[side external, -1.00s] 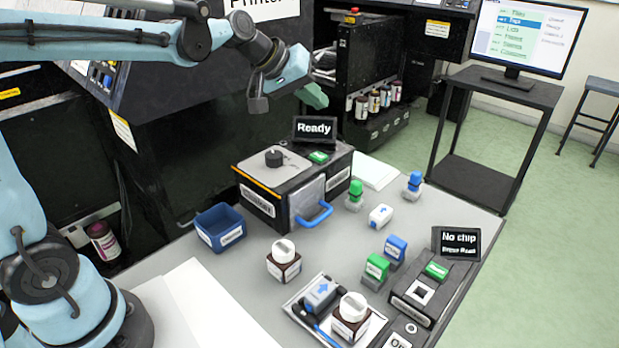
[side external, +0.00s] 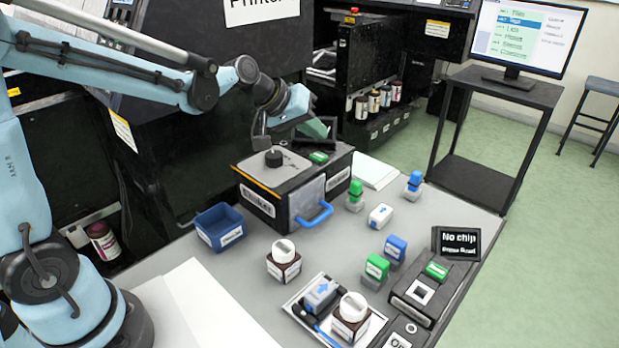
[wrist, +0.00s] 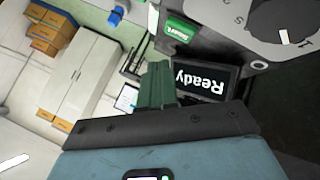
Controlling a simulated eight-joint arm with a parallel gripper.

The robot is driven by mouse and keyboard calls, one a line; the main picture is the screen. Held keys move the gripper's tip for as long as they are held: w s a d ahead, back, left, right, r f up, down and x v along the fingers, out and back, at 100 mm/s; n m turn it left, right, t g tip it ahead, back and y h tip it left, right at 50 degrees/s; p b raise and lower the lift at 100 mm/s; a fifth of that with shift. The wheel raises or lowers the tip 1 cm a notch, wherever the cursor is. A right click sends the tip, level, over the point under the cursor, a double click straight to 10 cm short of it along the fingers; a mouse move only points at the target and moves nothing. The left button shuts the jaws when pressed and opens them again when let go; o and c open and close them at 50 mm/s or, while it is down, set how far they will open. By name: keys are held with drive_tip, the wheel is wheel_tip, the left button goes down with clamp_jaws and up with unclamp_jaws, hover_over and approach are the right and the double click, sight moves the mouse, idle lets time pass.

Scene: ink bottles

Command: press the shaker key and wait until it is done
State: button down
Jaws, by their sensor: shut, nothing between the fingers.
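The shaker (side external: 290,187) is a dark box with a grey top, a round black knob (side external: 273,158) and a blue handle (side external: 314,215) on its closed front door. Its green key (side external: 318,157) is on the top, near the right rear; in the wrist view the green key (wrist: 183,30) shows at the top. The shaker's display (wrist: 200,80) reads "Ready" in the wrist view; my gripper partly hides it in the side view. My gripper (side external: 318,127) has green fingers, shut and empty, above and behind the key, apart from it. The fingers (wrist: 157,85) also show in the wrist view.
A blue bin (side external: 219,228) stands left of the shaker. Bottles with white caps (side external: 284,262), green and blue stamp-like blocks (side external: 376,268) and a tray (side external: 297,307) stand in front. A "No chip" display (side external: 457,243) stands at the right. The bench is clear between the bin and the shaker's front.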

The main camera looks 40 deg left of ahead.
sight(329, 155)
drive_tip(key=shift+f, duration=1)
drive_tip(key=shift+f, duration=0.15)
idle(1.3)
drive_tip(key=shift+f, duration=0.3)
drive_tip(key=shift+f, duration=0.45)
idle(0.6)
idle(0.4)
drive_tip(key=shift+r, duration=0.9)
drive_tip(key=shift+r, duration=0.1)
drive_tip(key=shift+r, duration=2.4)
